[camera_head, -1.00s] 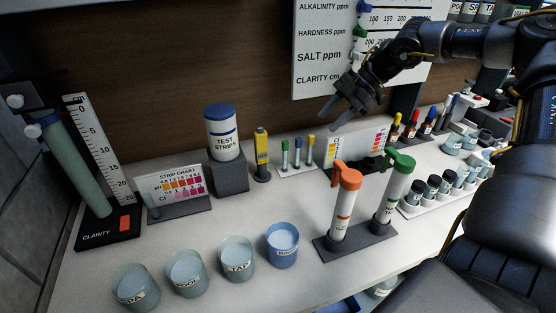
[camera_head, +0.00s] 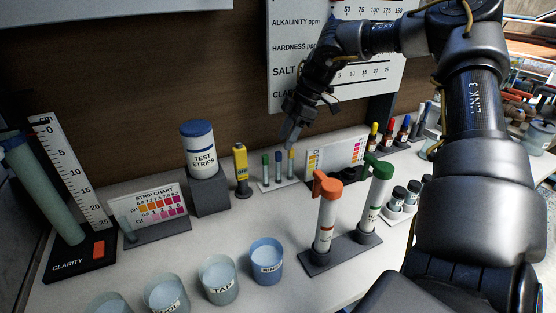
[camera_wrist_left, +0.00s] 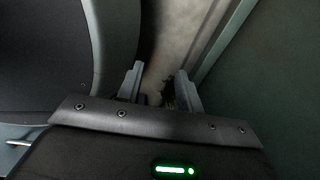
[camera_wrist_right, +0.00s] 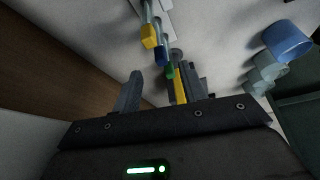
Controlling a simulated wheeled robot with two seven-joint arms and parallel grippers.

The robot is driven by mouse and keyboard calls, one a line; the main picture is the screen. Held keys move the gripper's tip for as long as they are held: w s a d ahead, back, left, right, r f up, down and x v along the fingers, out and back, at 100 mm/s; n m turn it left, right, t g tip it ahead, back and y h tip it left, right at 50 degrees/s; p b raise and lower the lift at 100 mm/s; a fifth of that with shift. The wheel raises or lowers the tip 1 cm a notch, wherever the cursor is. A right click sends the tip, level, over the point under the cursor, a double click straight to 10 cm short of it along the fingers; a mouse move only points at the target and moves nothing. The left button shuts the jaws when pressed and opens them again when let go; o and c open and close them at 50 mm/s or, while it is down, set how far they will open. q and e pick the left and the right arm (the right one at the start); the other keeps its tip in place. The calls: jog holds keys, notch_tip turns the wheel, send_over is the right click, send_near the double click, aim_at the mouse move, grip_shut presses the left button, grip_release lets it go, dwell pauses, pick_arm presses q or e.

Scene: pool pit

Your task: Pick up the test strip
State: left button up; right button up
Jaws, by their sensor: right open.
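A white bottle with a blue cap, labelled TEST STRIPS (camera_head: 201,150), stands on a dark block. No single loose test strip can be made out. Right of the bottle are a yellow upright tester (camera_head: 241,168) and a small rack of slim sticks with green, blue and yellow tops (camera_head: 279,168). My right gripper (camera_head: 291,131) is open and empty, just above and behind the rack. In the right wrist view the yellow top (camera_wrist_right: 148,37) and the green top (camera_wrist_right: 170,72) show ahead of its fingers. My left gripper (camera_wrist_left: 158,85) is open and empty, only in its wrist view.
A strip chart (camera_head: 157,209) and a clarity gauge (camera_head: 75,185) stand at left. Several cups, including a blue one (camera_head: 266,262), line the front. Orange-topped (camera_head: 326,215) and green-topped (camera_head: 374,200) tubes stand in a dark base. A colour card (camera_head: 335,158) is right of the rack.

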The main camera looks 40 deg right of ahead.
aim_at(280, 151)
jog(key=shift+p+x, duration=0.65)
jog(key=shift+x, duration=1.95)
jog(key=shift+s, duration=0.15)
grip_shut()
